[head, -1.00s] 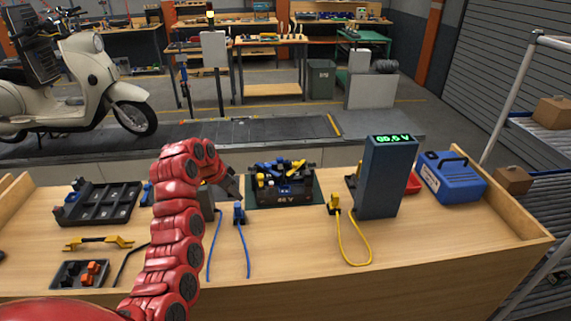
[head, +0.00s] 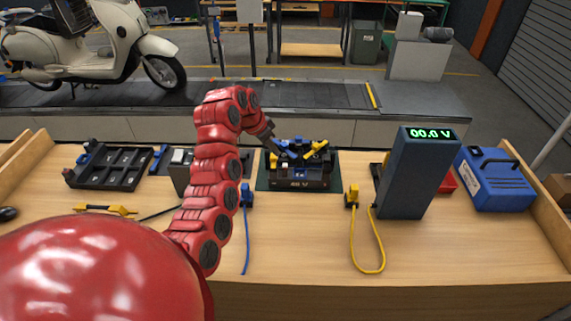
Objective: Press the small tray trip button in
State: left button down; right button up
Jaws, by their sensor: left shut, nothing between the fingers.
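My left gripper (head: 272,143) is at the end of the red arm, shut and empty. It points down and right at the upper left of the black 48 V unit (head: 297,180), close to a blue lever; I cannot tell whether it touches. The unit has blue, yellow and black parts on top and stands on a dark green mat (head: 263,182). I cannot make out a small trip button on it. A dark compartment tray (head: 108,168) lies at the left of the bench. My right gripper is not in view.
A grey meter (head: 418,175) reading 00.0 V stands right of the unit, with a yellow plug (head: 352,196) and cable beside it. A blue plug (head: 246,196) with cable lies left. A blue case (head: 495,180) stands far right. The bench front is mostly clear.

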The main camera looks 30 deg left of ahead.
aim_at(285, 165)
pick_arm(q)
jog(key=p+x, duration=0.1)
jog(key=x, duration=0.4)
jog(key=shift+f, duration=0.3)
jog(key=shift+w+d+f+p, duration=0.1)
jog(key=shift+w+f+p, duration=0.2)
jog(key=shift+f, duration=0.1)
